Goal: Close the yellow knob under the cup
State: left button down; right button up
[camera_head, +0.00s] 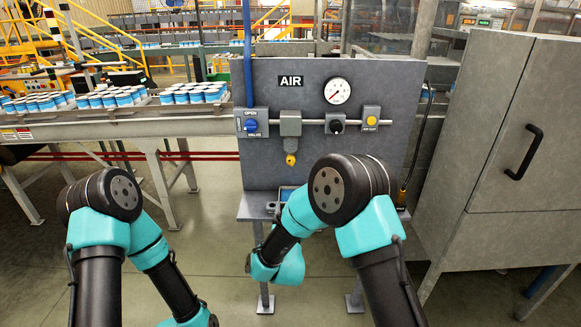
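The grey cup (291,123) hangs from the horizontal pipe on the grey AIR panel (390,80). The yellow knob (291,159) sits directly under the cup. It is small, and its open or shut setting cannot be told. My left arm bends down at the lower left and leaves the bottom edge. My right arm's elbow is below and right of the knob, and its forearm runs down to the left in front of the panel's stand. Neither gripper can be made out, and nothing of mine touches the knob.
A blue valve handle (251,125) is left of the cup. A gauge (338,91), a black knob (337,126) and a yellow button (371,120) are to the right. A grey cabinet (490,150) stands right. A conveyor with cans (110,97) is left.

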aim_at(291, 165)
jog(key=x, duration=1.6)
jog(key=shift+w+r, duration=0.15)
